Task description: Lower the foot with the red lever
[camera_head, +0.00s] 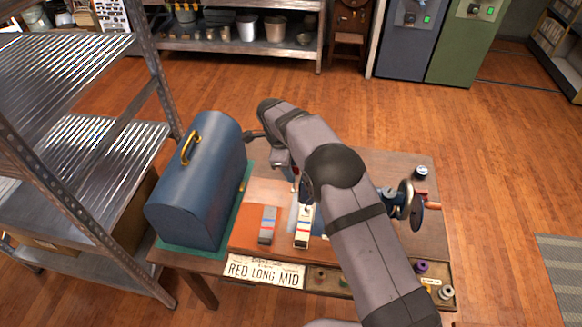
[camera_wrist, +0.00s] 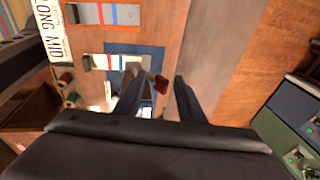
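In the wrist view a small red lever tip (camera_wrist: 160,84) shows between my two fingers. My gripper (camera_wrist: 160,88) is open, with one dark finger on each side of the red tip and a visible gap on both sides. I cannot tell how far the tip is in depth from the fingers. The foot cannot be made out in either view. In the head view my arm covers most of the machine on the table; its handwheel (camera_head: 404,202) shows at the right of the arm.
A blue domed case (camera_head: 200,185) stands left on the wooden table (camera_head: 385,165). Two marked strips, a grey one (camera_head: 268,225) and a cream one (camera_head: 303,228), lie near the sign reading RED LONG MID (camera_head: 264,271). Spools (camera_head: 446,292) sit at the front right. Metal shelving (camera_head: 150,60) stands left.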

